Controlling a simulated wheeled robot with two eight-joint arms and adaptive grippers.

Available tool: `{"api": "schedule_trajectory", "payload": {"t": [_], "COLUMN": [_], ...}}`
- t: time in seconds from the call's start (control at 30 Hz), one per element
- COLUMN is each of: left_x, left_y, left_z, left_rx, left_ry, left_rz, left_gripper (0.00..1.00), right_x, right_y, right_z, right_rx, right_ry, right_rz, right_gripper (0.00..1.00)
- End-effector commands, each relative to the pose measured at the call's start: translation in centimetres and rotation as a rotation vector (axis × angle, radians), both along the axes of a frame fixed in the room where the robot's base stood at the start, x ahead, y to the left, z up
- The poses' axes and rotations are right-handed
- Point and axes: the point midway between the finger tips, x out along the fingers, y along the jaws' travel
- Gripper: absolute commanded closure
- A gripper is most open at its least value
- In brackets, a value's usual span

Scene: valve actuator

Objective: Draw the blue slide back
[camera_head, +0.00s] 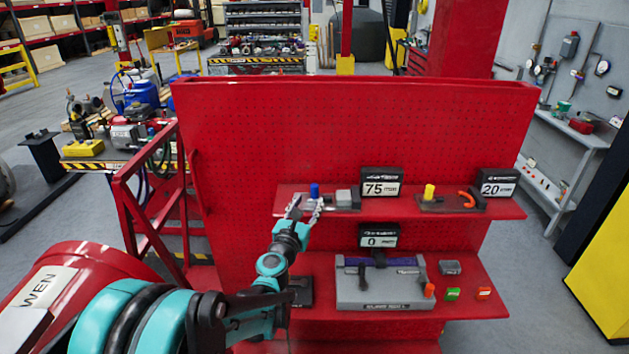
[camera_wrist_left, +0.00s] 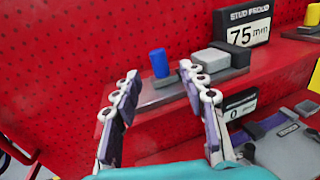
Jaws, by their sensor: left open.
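The blue slide knob (camera_head: 314,190) is a short upright cylinder at the left end of a grey fixture on the upper red shelf. It also shows in the left wrist view (camera_wrist_left: 159,63). A light grey block (camera_head: 345,198) sits to its right, in front of a display reading 75 mm (camera_head: 381,184). My left gripper (camera_head: 306,207) is open and empty at the front of the upper shelf. In the left wrist view its fingers (camera_wrist_left: 158,74) are spread, and the knob appears beyond and between their tips, apart from them. My right gripper is not in view.
A fixture with a yellow knob (camera_head: 429,192) and a 20 mm display (camera_head: 497,184) stands right on the upper shelf (camera_head: 400,209). The lower shelf holds a grey device (camera_head: 385,290) and a 0 display (camera_head: 379,236). A red perforated panel (camera_head: 330,130) rises behind.

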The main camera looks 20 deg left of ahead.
Motion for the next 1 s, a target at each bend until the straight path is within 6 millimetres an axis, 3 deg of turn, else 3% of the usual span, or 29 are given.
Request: {"api": "schedule_trajectory", "payload": {"t": [0.5, 0.9, 1.0], "left_x": [7.0, 7.9, 7.9], "left_y": [0.1, 0.1, 0.1], "left_z": [-0.1, -0.1, -0.1], "left_rx": [-0.029, -0.028, -0.028], "left_ry": [-0.002, -0.002, -0.002], "left_rz": [0.007, 0.006, 0.006], "left_gripper": [0.58, 0.58, 0.84], "right_x": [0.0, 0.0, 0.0], "right_y": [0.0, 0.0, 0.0], "right_z": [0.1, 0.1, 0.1], "right_rx": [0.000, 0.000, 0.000], "right_ry": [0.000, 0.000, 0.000], "right_rz": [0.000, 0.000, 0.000], "right_gripper": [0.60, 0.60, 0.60]}}
